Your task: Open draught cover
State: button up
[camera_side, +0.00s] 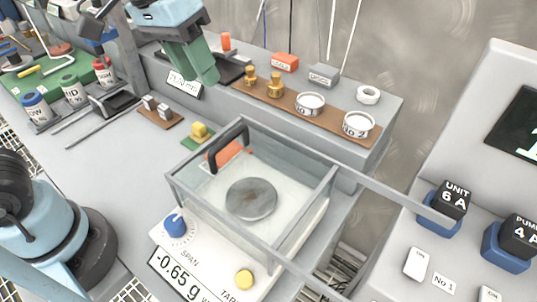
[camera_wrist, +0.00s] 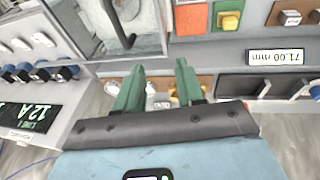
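The draught cover (camera_side: 300,190) is a clear box with grey edges over a balance with a round steel pan (camera_side: 251,198). Its dark handle (camera_side: 226,146) stands at the far-left edge of the top. Two grey rails run from the top toward the right. The cover looks closed over the pan. The handle also shows at the top left of the wrist view (camera_wrist: 119,28). My gripper (camera_side: 202,70) has green fingers and is up at the back, above and left of the cover, apart from it. In the wrist view its fingers (camera_wrist: 158,80) are apart with nothing between them.
A brown strip (camera_side: 290,108) with brass weights and white dishes lies on the raised ledge behind the cover. A yellow block (camera_side: 200,130) on a green pad sits left of it. The balance display (camera_side: 180,275) and blue knob (camera_side: 174,226) are in front. Switch panels stand at right.

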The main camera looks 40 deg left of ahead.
aim_at(226, 138)
jog(key=s+d+r+g, duration=0.2)
jog(key=d+r, duration=0.2)
jog(key=r, duration=0.1)
jog(key=d+f, duration=0.1)
jog(key=f, duration=0.6)
jog(key=d+f, duration=0.1)
jog(key=f, duration=0.3)
jog(key=shift+s+d+f, duration=0.15)
jog(key=shift+d+f, duration=0.1)
jog(key=shift+d, duration=0.1)
jog(key=shift+c, duration=0.2)
grip_shut()
